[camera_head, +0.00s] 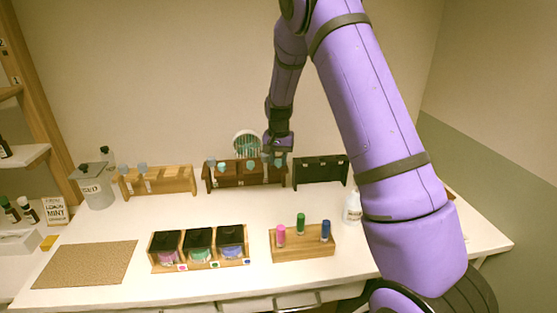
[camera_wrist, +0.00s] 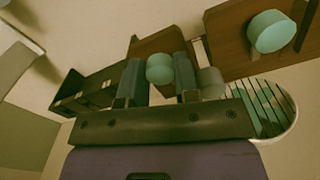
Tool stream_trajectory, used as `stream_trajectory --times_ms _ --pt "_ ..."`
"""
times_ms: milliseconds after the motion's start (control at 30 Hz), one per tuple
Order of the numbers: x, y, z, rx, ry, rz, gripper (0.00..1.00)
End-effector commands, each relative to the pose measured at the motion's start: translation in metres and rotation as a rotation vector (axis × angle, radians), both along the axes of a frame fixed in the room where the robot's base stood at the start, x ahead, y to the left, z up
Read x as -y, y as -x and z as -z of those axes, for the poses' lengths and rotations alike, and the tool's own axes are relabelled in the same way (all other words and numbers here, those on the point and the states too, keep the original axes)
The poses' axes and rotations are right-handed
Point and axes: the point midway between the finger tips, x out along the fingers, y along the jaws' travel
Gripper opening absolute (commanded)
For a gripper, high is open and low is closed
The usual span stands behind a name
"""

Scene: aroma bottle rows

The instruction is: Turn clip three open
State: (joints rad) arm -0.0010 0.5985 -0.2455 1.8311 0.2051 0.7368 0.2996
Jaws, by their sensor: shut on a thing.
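The dark brown rack (camera_head: 247,177) stands at the back middle of the table with several pale teal round clip heads along it. My gripper (camera_head: 278,155) is at the right part of this rack, coming from above. In the wrist view, my gripper (camera_wrist: 159,80) has its two dark fingers on either side of a pale teal clip head (camera_wrist: 160,68) and is shut on it. Another teal clip head (camera_wrist: 271,32) shows on the brown rack at upper right. A greyish round head (camera_wrist: 211,82) sits just beside one finger. I cannot read any clip numbers.
A light wooden rack (camera_head: 158,182) with two clips stands left; a black rack (camera_head: 320,171) stands right. A round white slotted thing (camera_head: 247,143) is behind the brown rack. In front are a three-bay box (camera_head: 200,262) and a wooden vial stand (camera_head: 303,250).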

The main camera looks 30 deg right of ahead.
Motion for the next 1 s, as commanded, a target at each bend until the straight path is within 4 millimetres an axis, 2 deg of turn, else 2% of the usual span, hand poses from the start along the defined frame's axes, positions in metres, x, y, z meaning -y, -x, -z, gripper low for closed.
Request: stream_trajectory --times_ms 167,200,267,300,533,667,767,1000 --pt "0.000 -0.001 -0.001 0.002 0.000 0.001 0.05" --pt "0.000 -0.001 -0.001 0.002 0.000 0.000 0.38" --pt "0.000 -0.001 -0.001 0.002 0.000 0.000 0.52" --pt "0.000 0.000 -0.001 0.002 0.000 0.000 0.54" --pt "0.000 0.000 0.000 0.001 0.001 0.000 0.54" --pt "0.000 -0.001 -0.007 0.004 0.000 -0.001 0.54" --pt "0.000 -0.001 -0.021 0.004 0.000 -0.002 0.54" --pt "0.000 -0.001 -0.066 0.006 0.001 -0.001 0.54"
